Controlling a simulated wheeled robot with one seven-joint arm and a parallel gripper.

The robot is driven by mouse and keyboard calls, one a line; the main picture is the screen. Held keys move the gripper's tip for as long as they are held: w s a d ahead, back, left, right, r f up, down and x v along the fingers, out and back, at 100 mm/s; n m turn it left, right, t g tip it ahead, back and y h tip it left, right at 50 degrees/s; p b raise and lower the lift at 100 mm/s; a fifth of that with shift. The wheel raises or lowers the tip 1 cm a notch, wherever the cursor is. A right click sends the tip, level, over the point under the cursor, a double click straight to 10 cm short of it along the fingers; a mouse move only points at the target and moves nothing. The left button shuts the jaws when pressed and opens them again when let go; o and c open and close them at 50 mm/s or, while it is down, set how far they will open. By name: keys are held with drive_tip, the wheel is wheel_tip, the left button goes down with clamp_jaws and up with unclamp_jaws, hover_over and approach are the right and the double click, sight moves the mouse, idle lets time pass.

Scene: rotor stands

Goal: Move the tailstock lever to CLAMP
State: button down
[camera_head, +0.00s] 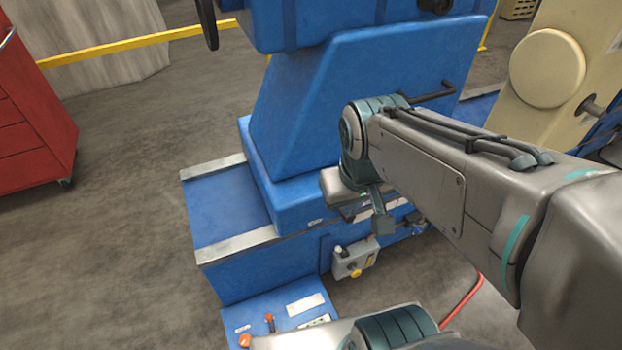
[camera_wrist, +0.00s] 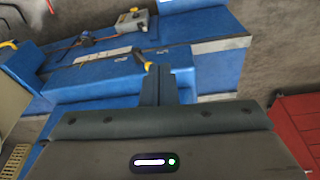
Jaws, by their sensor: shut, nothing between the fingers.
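The blue tailstock (camera_head: 315,110) stands on a blue base with bare metal rails. In the wrist view, a short lever with a yellow-orange grip (camera_wrist: 143,58) shows on the blue body, just left of my fingertips. It looks like the tailstock lever, but its position marking cannot be read. A pale label plate (camera_wrist: 103,57) lies to its left. My gripper (camera_head: 384,226) hangs low in front of the blue base. Its fingers (camera_wrist: 158,70) are together and empty, close to the lever in the picture; whether they touch it I cannot tell. My arm hides this lever in the head view.
A grey box with a yellow knob (camera_head: 355,260) is mounted low on the base. A panel with orange-knobbed levers (camera_head: 269,320) sits at the bottom. A dark bar handle (camera_head: 435,92) juts out behind my wrist. A red cabinet (camera_head: 35,120) stands left; floor between is clear.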

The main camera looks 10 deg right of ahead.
drive_tip(key=w+a+f+n+g+h+b, duration=0.1)
drive_tip(key=w+f+n+g+h+b, duration=0.3)
drive_tip(key=f+n, duration=0.5)
drive_tip(key=w+f+n+g+h+b, duration=0.1)
drive_tip(key=w+f+n+h+b, duration=0.35)
drive_tip(key=f+n, duration=0.45)
drive_tip(key=w+a+f+n+t+h+b, duration=0.3)
drive_tip(key=a+f+n+t+h, duration=0.2)
drive_tip(key=f+n, duration=0.3)
drive_tip(key=w+a+f+n+t+h+b, duration=0.3)
drive_tip(key=a+f+n, duration=0.4)
drive_tip(key=n, duration=0.7)
drive_tip(key=shift+w+f+t+h, duration=0.45)
drive_tip(key=shift+w+t+h, duration=0.25)
drive_tip(key=shift+t+h, duration=0.4)
drive_tip(key=shift+d, duration=0.1)
drive_tip(key=x, duration=1.4)
drive_tip(key=shift+b, duration=0.35)
